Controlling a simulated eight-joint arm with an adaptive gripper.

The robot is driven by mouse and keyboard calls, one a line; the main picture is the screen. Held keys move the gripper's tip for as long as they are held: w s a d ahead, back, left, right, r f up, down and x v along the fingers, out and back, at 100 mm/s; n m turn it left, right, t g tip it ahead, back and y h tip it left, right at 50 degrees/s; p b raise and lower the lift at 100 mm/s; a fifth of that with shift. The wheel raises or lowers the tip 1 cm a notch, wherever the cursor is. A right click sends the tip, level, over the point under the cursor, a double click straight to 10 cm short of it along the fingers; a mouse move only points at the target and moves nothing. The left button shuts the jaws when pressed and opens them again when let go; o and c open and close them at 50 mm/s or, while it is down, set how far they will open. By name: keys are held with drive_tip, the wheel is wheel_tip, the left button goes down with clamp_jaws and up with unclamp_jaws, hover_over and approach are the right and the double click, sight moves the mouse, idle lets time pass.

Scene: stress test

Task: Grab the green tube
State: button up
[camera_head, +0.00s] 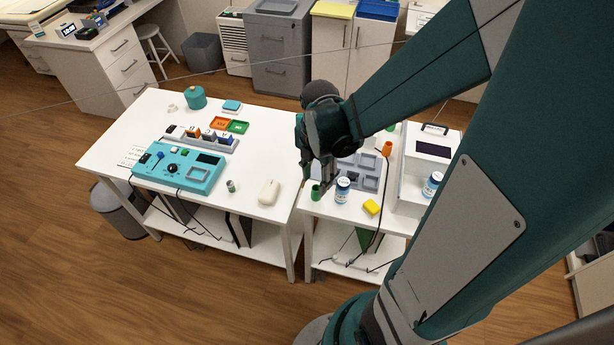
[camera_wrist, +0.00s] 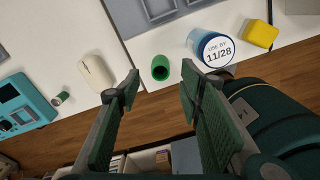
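The green tube (camera_head: 316,192) stands upright near the front left edge of the right-hand white table. In the wrist view the green tube (camera_wrist: 160,68) shows its dark open top, ahead of and between my fingers. My gripper (camera_head: 326,181) is over the front of this table, close to the tube in the head view. In the wrist view my gripper (camera_wrist: 160,88) is open, with a finger on each side and nothing between the pads. The tube is beyond the fingertips, and I cannot tell the exact height gap.
A labelled blue-and-white jar (camera_wrist: 212,48) stands close to the right of the tube, with a yellow block (camera_wrist: 260,35) beyond it. A white mouse (camera_wrist: 97,72) lies to the left on the other table. A grey tray (camera_head: 360,172) lies behind.

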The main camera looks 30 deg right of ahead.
sight(316, 193)
drive_tip(key=shift+f, duration=0.5)
drive_tip(key=shift+f, duration=0.1)
drive_tip(key=shift+f+b, duration=0.5)
drive_tip(key=shift+f, duration=2)
drive_tip(key=shift+c, duration=0.2)
drive_tip(key=c, duration=0.8)
